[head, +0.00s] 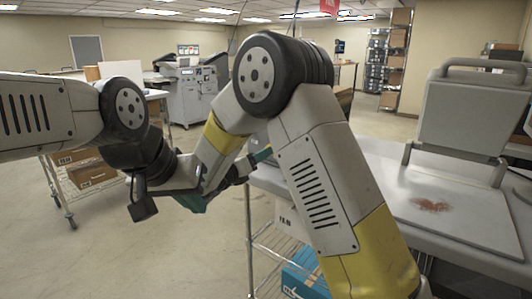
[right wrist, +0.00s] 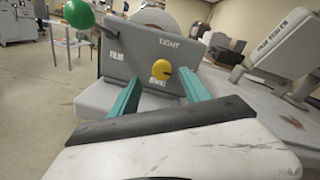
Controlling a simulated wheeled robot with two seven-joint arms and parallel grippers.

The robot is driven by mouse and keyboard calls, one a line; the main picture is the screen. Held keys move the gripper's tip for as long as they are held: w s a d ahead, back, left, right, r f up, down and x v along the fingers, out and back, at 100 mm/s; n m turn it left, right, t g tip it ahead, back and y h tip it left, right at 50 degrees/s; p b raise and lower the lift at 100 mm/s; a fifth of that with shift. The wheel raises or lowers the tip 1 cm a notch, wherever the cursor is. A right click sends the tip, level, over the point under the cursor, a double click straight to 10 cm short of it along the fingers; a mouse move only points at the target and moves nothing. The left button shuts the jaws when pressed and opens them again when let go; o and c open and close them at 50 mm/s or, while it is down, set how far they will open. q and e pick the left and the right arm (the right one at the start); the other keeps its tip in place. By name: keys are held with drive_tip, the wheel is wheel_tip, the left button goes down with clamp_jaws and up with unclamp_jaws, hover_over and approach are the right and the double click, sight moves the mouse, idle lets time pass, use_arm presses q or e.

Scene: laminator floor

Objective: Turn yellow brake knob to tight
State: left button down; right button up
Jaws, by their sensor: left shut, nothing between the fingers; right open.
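In the right wrist view, the yellow brake knob (right wrist: 158,69) is on a grey panel (right wrist: 123,52) marked "FILM" and "TIGHT". TIGHT is above the knob, and a dark mark shows on the knob's right side. My right gripper (right wrist: 160,80) is open, its teal fingers on either side of the knob in the picture. I cannot tell whether they reach past its face, and no grip on it shows. In the head view, my right arm hides the panel and knob. My left gripper (head: 191,203) is shut and empty, low at the left, away from the knob.
A green ball (right wrist: 78,13) stands at the panel's upper left. A grey table (head: 470,222) with a raised grey machine cover (head: 472,115) is at the right. A wire cart with boxes (head: 88,172) stands at the left. Open floor lies between.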

drive_tip(key=x, duration=0.7)
drive_tip(key=shift+d, duration=0.25)
clamp_jaws()
